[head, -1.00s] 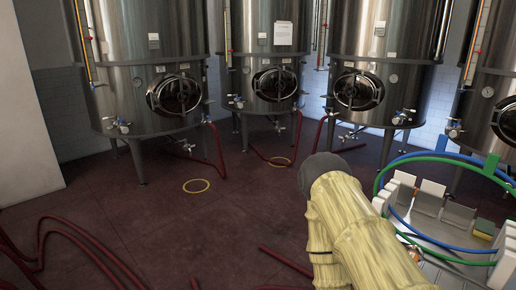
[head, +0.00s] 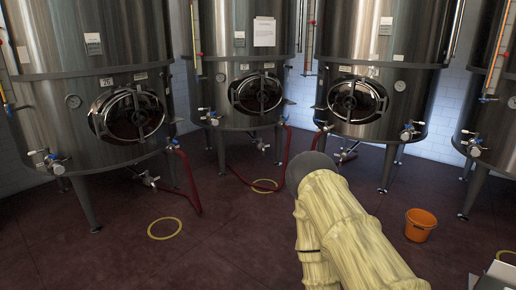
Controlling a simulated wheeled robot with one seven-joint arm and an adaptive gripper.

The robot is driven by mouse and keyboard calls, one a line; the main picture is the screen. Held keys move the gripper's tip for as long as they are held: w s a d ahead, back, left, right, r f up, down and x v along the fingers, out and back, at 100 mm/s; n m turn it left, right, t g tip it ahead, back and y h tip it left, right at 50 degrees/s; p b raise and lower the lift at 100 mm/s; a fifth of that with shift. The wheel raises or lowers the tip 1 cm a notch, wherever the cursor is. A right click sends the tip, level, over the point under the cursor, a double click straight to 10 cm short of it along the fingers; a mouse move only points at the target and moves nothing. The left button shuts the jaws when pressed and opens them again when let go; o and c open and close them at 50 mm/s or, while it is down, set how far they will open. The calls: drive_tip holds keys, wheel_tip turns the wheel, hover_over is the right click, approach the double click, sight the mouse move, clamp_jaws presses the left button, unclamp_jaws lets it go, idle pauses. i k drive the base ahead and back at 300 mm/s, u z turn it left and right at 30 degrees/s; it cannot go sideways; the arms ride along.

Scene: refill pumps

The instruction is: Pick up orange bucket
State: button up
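The orange bucket (head: 420,225) stands upright on the dark red floor at the right of the head view, in front of the rightmost tanks. My arm, in a pale yellow cover, reaches up from the bottom right toward the middle, left of the bucket and apart from it. Its dark rounded end shows near the middle. My gripper's fingers are not visible, so its state cannot be seen.
Several steel tanks on legs (head: 90,200) line the back, with valves and red hoses (head: 190,180) low in front. Yellow rings (head: 164,228) mark the floor. A grey-white object (head: 490,278) is cut off at the bottom right. Open floor (head: 240,235) lies in the middle.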

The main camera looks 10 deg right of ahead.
sight(419, 217)
drive_tip(key=z, duration=0.45)
drive_tip(key=i, duration=2)
drive_tip(key=z, duration=1.3)
drive_tip(key=i, duration=1.35)
drive_tip(key=z, duration=1.4)
drive_tip(key=i, duration=2.7)
drive_tip(key=u, duration=2.95)
drive_tip(key=i, duration=0.1)
drive_tip(key=z, duration=0.35)
